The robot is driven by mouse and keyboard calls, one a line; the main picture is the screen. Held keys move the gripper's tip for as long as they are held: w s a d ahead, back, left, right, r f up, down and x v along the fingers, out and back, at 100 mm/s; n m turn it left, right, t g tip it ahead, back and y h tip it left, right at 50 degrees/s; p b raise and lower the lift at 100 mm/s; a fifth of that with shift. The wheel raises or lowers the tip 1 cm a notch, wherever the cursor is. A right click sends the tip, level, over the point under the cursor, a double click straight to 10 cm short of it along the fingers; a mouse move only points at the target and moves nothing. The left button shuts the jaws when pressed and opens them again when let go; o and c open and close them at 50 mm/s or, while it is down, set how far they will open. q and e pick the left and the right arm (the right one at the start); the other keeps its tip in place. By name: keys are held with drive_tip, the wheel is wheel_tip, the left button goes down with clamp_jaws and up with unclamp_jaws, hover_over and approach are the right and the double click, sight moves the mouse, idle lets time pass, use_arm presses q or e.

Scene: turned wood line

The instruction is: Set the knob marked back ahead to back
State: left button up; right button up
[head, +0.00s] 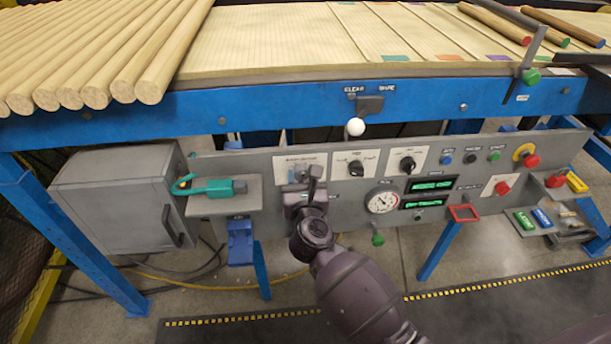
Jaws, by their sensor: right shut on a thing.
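My right gripper (312,181) is at the left white switch plate (283,163) on the grey control panel and is shut on the knob there. The gripper hides most of that knob, so I cannot tell where it points. The print along the top of the plate is too small to read for certain. Two other black knobs sit on white plates to the right, a middle knob (356,168) and a right knob (407,164). Their small labels are not legible either. My left gripper is not in view.
A white-balled lever (355,127) juts out above the panel. A gauge (382,201), green displays (431,185) and red buttons (531,160) lie to the right. Wooden rods (110,60) lie above on the blue frame.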

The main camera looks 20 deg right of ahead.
drive_tip(key=shift+r+n+p, duration=0.45)
drive_tip(key=shift+n+p, duration=0.2)
drive_tip(key=shift+n, duration=0.25)
drive_tip(key=shift+f+n+p, duration=0.1)
drive_tip(key=shift+n+p, duration=0.55)
drive_tip(key=shift+n, duration=0.25)
drive_tip(key=n+p, duration=0.1)
drive_tip(key=n, duration=0.2)
drive_tip(key=shift+a+f+p, duration=0.1)
drive_tip(key=shift+f+p, duration=0.05)
drive_tip(key=shift+p, duration=0.25)
drive_tip(key=shift+f+n, duration=0.1)
drive_tip(key=shift+n, duration=0.4)
drive_tip(key=shift+f+n+p, duration=0.1)
drive_tip(key=shift+n+p, duration=0.2)
drive_tip(key=shift+p, duration=0.1)
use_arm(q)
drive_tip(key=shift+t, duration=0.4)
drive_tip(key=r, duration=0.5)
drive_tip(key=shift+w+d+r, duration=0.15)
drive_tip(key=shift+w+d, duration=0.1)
use_arm(e)
drive_tip(key=shift+f, duration=0.1)
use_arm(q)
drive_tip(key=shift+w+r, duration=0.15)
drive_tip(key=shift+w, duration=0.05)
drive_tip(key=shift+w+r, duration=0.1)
use_arm(e)
drive_tip(key=o, duration=0.9)
